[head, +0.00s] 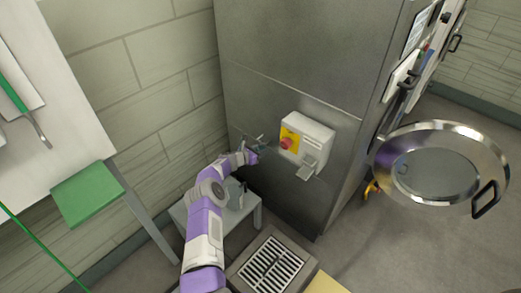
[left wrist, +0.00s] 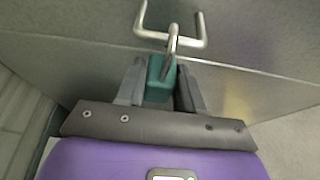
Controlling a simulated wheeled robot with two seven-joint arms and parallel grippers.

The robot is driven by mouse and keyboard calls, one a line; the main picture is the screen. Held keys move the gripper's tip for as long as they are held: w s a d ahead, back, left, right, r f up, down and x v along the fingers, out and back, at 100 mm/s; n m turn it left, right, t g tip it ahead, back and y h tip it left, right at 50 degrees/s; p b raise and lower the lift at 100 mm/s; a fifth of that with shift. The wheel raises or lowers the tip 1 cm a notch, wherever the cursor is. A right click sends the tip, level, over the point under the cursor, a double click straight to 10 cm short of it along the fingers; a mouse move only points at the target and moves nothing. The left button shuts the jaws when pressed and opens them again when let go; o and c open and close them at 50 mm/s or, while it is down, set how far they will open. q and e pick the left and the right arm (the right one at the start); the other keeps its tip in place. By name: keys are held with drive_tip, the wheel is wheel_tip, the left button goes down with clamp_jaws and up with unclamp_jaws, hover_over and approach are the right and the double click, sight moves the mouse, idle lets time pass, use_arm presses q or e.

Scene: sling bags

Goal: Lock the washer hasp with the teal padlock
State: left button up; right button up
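The teal padlock (left wrist: 158,80) is between the two grey fingers of my left gripper (left wrist: 160,88) in the left wrist view. The fingers are shut on its body and its steel shackle points away from me. The shackle overlaps a bent steel bar (left wrist: 197,42) on the grey metal face; I cannot tell whether it passes around the bar or is closed. In the head view my left gripper (head: 254,150) is against the steel cabinet (head: 300,75), left of the switch box, and the padlock is too small to make out clearly. My right gripper is out of view.
A white switch box (head: 306,140) with a red knob on yellow sticks out right of my left gripper. A small grey table (head: 245,212) stands below my left arm. A round steel door (head: 440,130) hangs open at the right. A floor drain (head: 270,265) lies in front.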

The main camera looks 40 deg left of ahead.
sight(259, 148)
use_arm(q)
clamp_jaws()
drive_tip(key=shift+r, duration=0.2)
drive_tip(key=shift+r+p, duration=0.95)
drive_tip(key=shift+r, duration=0.25)
drive_tip(key=shift+s, duration=0.1)
drive_tip(key=shift+s+a+p, duration=0.1)
drive_tip(key=shift+s+p, duration=1.2)
drive_tip(key=shift+p, duration=0.7)
drive_tip(key=shift+s+a+p, duration=0.15)
drive_tip(key=shift+s+p, duration=1.2)
drive_tip(key=shift+p, duration=0.35)
drive_tip(key=shift+s+a+p, duration=0.1)
drive_tip(key=shift+s+p, duration=1.1)
drive_tip(key=shift+s, duration=0.05)
